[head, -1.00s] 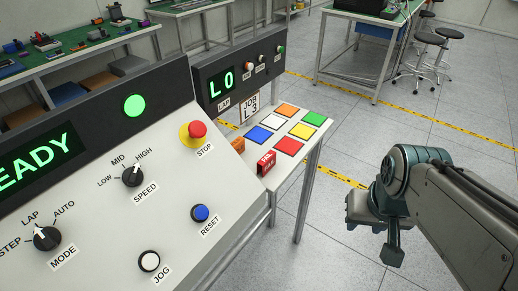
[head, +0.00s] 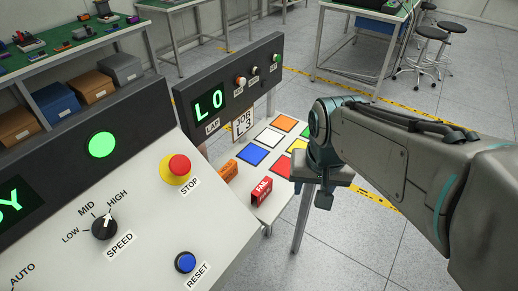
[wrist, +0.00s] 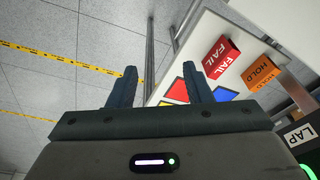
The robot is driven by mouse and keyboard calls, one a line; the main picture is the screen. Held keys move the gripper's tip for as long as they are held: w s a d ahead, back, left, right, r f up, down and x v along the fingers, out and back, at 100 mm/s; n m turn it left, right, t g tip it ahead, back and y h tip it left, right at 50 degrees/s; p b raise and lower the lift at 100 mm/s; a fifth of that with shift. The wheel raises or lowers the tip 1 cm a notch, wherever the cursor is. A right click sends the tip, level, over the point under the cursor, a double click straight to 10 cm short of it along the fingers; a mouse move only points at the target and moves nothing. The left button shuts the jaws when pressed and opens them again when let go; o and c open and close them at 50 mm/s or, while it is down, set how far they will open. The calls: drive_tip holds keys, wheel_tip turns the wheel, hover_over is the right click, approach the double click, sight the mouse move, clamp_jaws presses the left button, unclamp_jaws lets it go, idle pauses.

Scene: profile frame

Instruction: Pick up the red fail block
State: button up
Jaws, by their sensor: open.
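The red fail block (head: 262,191) lies on the small white table (head: 272,207), near its front edge, with white FAIL lettering. It also shows in the wrist view (wrist: 221,58), beyond and to the right of my fingertips. My gripper (wrist: 158,78) is open and empty, its two dark fingers apart, with the table edge and floor between and beyond them. In the head view my gripper (head: 322,188) is right of the block and apart from it, partly over the table's right side.
An orange HOLD block (head: 228,171) stands just left of the fail block. Coloured squares (head: 253,154) mark the table behind. The large control panel (head: 140,215) with knobs and buttons fills the left front. A smaller panel (head: 232,90) stands behind the table.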

sight(262, 186)
drive_tip(key=w+a+r+m+g+p, duration=0.25)
drive_tip(key=w+a+m+p, duration=0.2)
drive_tip(key=w+a, duration=0.45)
drive_tip(key=shift+m, duration=0.65)
drive_tip(key=f, duration=0.2)
drive_tip(key=a+f, duration=0.1)
drive_tip(key=f, duration=0.5)
drive_tip(key=shift+s+a, duration=0.2)
drive_tip(key=shift+s, duration=0.15)
drive_tip(key=shift+w+d+f+p, duration=0.15)
drive_tip(key=shift+f+p, duration=0.4)
drive_tip(key=shift+f, duration=2.1)
clamp_jaws()
